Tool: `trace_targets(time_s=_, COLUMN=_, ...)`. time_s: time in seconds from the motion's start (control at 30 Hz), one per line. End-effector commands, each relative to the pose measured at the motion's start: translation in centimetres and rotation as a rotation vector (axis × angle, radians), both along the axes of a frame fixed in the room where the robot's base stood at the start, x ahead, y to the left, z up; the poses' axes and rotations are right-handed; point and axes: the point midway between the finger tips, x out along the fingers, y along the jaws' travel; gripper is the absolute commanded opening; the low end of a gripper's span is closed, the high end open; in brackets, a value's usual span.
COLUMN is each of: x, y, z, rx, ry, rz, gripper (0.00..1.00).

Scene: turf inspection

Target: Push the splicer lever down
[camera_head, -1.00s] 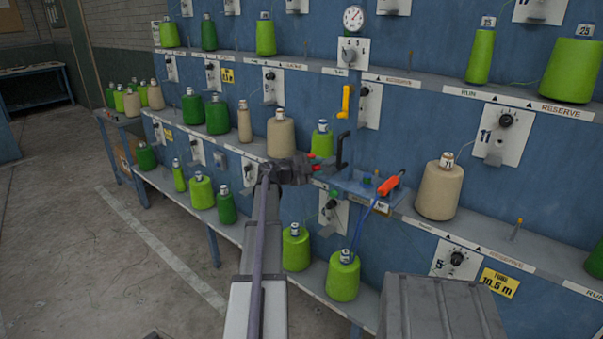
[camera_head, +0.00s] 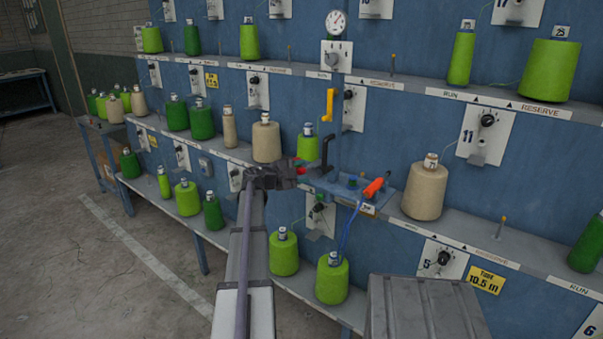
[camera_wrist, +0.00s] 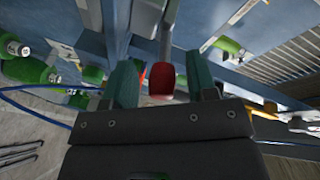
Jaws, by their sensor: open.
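My gripper (camera_head: 290,172) reaches in front of the blue rack, at the left end of the blue splicer bench (camera_head: 345,190). In the wrist view its two teal fingers are apart, and a red knob (camera_wrist: 162,82) on a grey rod shows between them. This looks like the splicer lever. I cannot tell whether the fingers touch it. In the head view, red parts (camera_head: 302,170) show at the gripper's end, partly hidden. A black bracket-like handle (camera_head: 325,152) stands just right of them.
An orange-red tool (camera_head: 373,188) with a blue hose lies on the bench. A yellow handle (camera_head: 329,105) hangs above. Green and beige yarn cones, such as a beige one (camera_head: 425,190), line the shelves. A grey box (camera_head: 425,310) stands in front. Floor at left is clear.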

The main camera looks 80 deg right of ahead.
Motion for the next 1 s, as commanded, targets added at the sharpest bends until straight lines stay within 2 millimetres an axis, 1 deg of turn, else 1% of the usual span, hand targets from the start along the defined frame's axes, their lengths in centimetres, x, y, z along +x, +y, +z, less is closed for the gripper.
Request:
trace_targets(time_s=0.13, x=1.9, y=1.9, z=0.5, rx=0.0, ry=0.0, rz=0.004, gripper=0.52)
trace_targets(time_s=0.3, x=5.0, y=4.9, z=1.0, rx=0.0, ry=0.0, rz=0.004, gripper=0.52)
trace_targets(time_s=0.4, x=6.5, y=6.3, z=1.2, rx=0.001, ry=0.0, rz=0.002, gripper=0.52)
trace_targets(time_s=0.5, x=7.3, y=7.0, z=1.3, rx=0.0, ry=0.0, rz=0.001, gripper=0.52)
trace_targets(time_s=0.6, x=7.6, y=7.2, z=1.3, rx=0.0, ry=0.0, rz=0.0, gripper=0.52)
trace_targets(time_s=1.0, x=7.5, y=7.2, z=1.3, rx=0.02, ry=0.019, rz=0.003, gripper=0.52)
